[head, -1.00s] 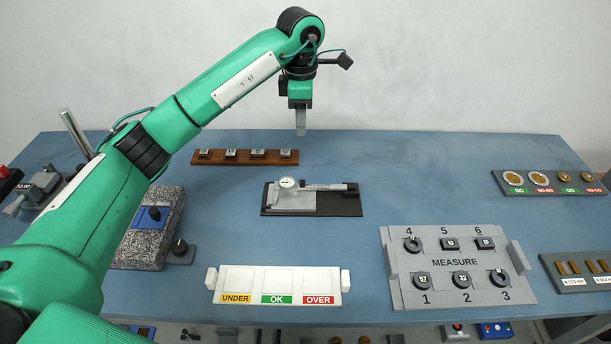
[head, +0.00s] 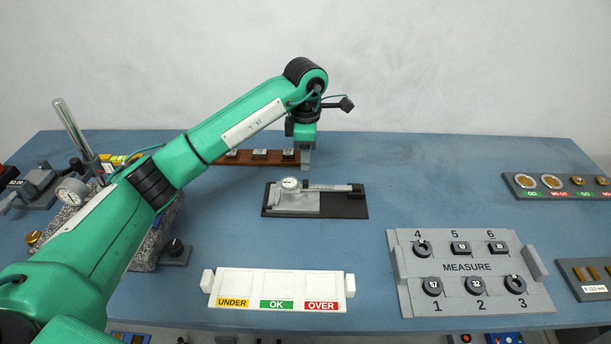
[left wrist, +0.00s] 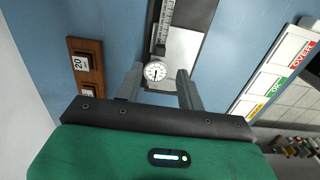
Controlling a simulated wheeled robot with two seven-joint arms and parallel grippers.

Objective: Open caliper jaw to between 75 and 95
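The dial caliper (head: 325,188) lies on a dark stand with a grey plate (head: 297,203) near the middle of the blue table. Its round white dial (head: 290,184) is at the left end, with the graduated beam running right. In the left wrist view the dial (left wrist: 155,72) shows between my fingers, and the beam (left wrist: 163,28) leads away from it. My left gripper (head: 305,160) is open and empty, pointing down, above and behind the caliper. It also shows in the left wrist view (left wrist: 160,75). The jaw reading is too small to tell. My right gripper is not in view.
A wooden rack of blocks (head: 262,158) stands close behind the left gripper. A white UNDER/OK/OVER tray (head: 240,283) is in front, and a grey MEASURE board (head: 410,298) at front right. A granite stand with a dial gauge (head: 72,191) is at left. Table right of the caliper is clear.

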